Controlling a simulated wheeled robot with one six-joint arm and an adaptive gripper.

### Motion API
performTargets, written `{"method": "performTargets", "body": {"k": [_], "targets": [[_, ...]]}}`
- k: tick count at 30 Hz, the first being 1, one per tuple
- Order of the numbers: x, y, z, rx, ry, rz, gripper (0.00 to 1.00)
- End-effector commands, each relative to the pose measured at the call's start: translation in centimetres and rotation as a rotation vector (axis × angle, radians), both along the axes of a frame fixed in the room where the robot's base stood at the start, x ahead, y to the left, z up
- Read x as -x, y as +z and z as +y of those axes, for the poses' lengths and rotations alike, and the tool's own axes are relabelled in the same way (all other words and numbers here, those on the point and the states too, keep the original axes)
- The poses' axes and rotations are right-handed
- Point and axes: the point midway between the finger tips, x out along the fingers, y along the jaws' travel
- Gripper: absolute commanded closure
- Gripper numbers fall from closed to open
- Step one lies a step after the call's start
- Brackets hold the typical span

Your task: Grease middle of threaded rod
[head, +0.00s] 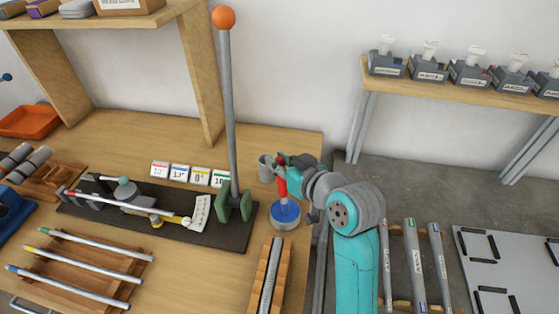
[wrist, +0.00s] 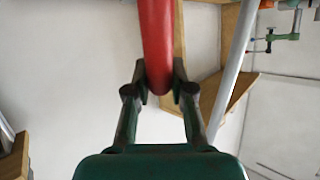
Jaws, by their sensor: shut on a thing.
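My gripper (head: 281,162) is shut on a red handle (head: 282,188), which also fills the space between the fingers in the wrist view (wrist: 156,40). The handle looks like that of a grease brush. It stands nearly upright over a round tin with a blue top (head: 286,213) near the table's right edge. Whether its lower end touches the tin or is in it, I cannot tell. A dark grey rod, apparently the threaded rod (head: 270,275), lies lengthwise in a wooden holder (head: 258,283) at the front of the table.
A bending jig on a dark plate (head: 225,236) stands left of the tin, with a tall orange-knobbed lever (head: 231,110). A wooden rack of capped rods (head: 100,262) is at front left. A grey cup (head: 266,170) is close beside my gripper.

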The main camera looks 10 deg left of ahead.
Motion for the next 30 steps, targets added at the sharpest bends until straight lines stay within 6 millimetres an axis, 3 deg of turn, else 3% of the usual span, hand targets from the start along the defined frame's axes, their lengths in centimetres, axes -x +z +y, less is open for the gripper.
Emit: {"method": "performTargets", "body": {"k": [8,30], "targets": [[0.0,0.3,0.0,0.001,0.0,0.001,1.0],[0.0,5.4,0.0,0.0,0.0,-0.001,1.0]]}}
